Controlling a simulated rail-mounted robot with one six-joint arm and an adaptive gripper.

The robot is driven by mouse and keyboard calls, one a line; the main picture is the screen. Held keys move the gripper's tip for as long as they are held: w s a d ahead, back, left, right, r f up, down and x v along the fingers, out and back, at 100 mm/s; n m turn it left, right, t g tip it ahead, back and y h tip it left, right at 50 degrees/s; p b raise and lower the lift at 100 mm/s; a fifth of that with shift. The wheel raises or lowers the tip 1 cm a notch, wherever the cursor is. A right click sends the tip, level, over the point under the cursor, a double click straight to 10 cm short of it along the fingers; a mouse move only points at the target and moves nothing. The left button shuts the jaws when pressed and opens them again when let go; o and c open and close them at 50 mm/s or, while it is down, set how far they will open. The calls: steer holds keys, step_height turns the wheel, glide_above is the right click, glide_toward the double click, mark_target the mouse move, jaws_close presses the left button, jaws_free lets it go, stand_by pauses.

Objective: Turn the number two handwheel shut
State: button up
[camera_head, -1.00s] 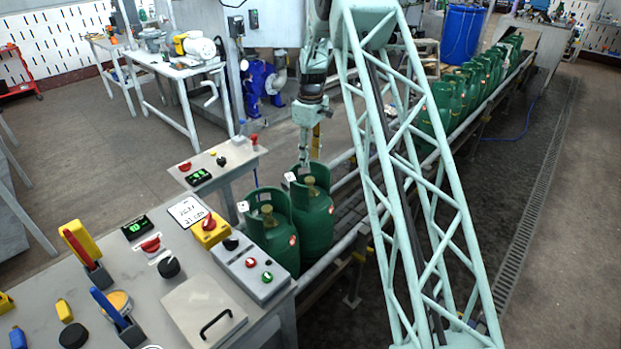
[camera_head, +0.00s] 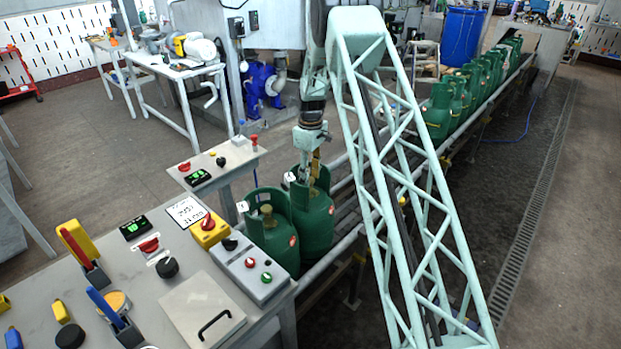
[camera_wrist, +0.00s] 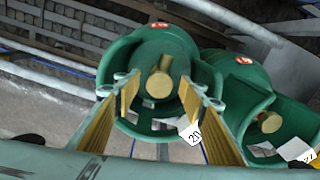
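Two green gas cylinders stand side by side at the near end of the conveyor, the right one (camera_head: 314,225) and the left one (camera_head: 272,240). My gripper (camera_head: 307,182) points down into the collar of the right cylinder. In the wrist view my gripper (camera_wrist: 160,92) is open, with one yellow-padded finger on each side of that cylinder's brass handwheel (camera_wrist: 159,82). I see gaps between the fingers and the handwheel. The left cylinder's brass handwheel (camera_wrist: 270,122) also shows there. White number tags (camera_wrist: 190,132) hang at the collars; their full numbers are hard to read.
A control bench (camera_head: 150,285) with buttons, knobs and levers fills the near left. A small control stand (camera_head: 216,165) is just left of the cylinders. More green cylinders (camera_head: 440,110) line the conveyor farther back. A pale conveyor rail (camera_head: 335,255) runs along the right side.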

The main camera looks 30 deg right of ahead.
steer(key=c, duration=0.8)
steer(key=shift+c, duration=0.4)
steer(key=shift+m, duration=0.5)
steer(key=m, duration=0.3)
steer(key=shift+p, duration=0.3)
steer(key=m, duration=0.3)
steer(key=shift+a+m, duration=0.1)
steer(key=shift+m, duration=0.2)
steer(key=m, duration=0.5)
steer(key=shift+a+p, duration=0.1)
steer(key=shift+p, duration=0.3)
steer(key=shift+m, duration=2.3)
steer(key=shift+o, duration=0.2)
steer(key=shift+a, duration=0.1)
